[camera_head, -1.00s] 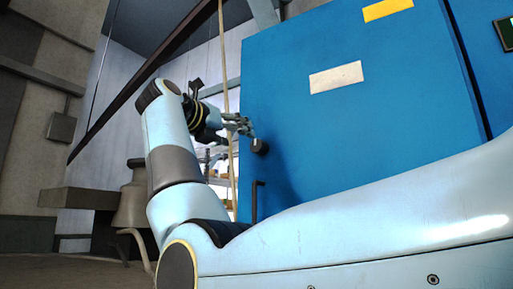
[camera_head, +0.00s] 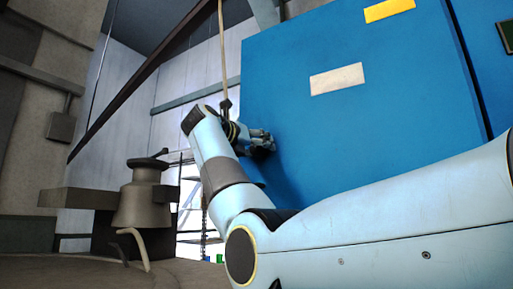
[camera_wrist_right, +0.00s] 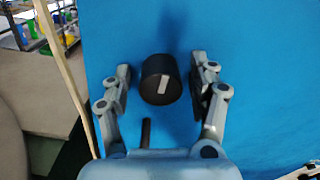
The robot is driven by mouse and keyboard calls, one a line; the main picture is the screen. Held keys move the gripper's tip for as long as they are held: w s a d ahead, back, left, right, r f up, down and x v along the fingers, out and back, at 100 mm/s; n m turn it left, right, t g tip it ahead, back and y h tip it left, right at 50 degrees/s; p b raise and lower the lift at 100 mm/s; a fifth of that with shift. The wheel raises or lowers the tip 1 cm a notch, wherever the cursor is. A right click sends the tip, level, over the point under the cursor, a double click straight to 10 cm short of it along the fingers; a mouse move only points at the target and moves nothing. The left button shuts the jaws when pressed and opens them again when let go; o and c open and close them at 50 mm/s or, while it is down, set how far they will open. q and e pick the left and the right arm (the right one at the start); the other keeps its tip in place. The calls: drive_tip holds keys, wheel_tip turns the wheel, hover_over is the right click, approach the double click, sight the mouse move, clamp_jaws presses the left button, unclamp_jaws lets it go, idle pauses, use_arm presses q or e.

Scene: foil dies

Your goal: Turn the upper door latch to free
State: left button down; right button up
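The blue door (camera_head: 300,120) fills the middle of the head view. The upper door latch (camera_wrist_right: 161,79) is a round black knob with a pale bar on its face. In the right wrist view it sits between the two fingers of my right gripper (camera_wrist_right: 163,82), with a gap on either side. My right gripper (camera_head: 262,140) is open around the latch; in the head view it largely hides the latch. The pale bar is near upright, leaning slightly right, in the wrist view. My left gripper is not in view.
A black handle (camera_wrist_right: 146,132) stands on the door below the latch. A tan pole (camera_wrist_right: 66,80) runs beside the door's left edge. A pale label (camera_head: 337,79) and a yellow label (camera_head: 388,10) are on the door. A bell-shaped grey object (camera_head: 141,200) stands at left.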

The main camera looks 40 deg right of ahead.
drive_tip(key=c, duration=1)
drive_tip(key=m, duration=0.3)
drive_tip(key=shift+s+m, duration=0.1)
drive_tip(key=shift+m, duration=0.2)
drive_tip(key=m+b, duration=0.1)
drive_tip(key=m, duration=0.3)
drive_tip(key=shift+s+m, duration=0.1)
drive_tip(key=shift+m, duration=0.2)
drive_tip(key=m+b, duration=0.1)
drive_tip(key=m, duration=0.4)
drive_tip(key=shift+d+f, duration=0.1)
drive_tip(key=shift+s+f+m+b, duration=0.1)
drive_tip(key=shift+m+b, duration=0.5)
drive_tip(key=shift+m, duration=1.7)
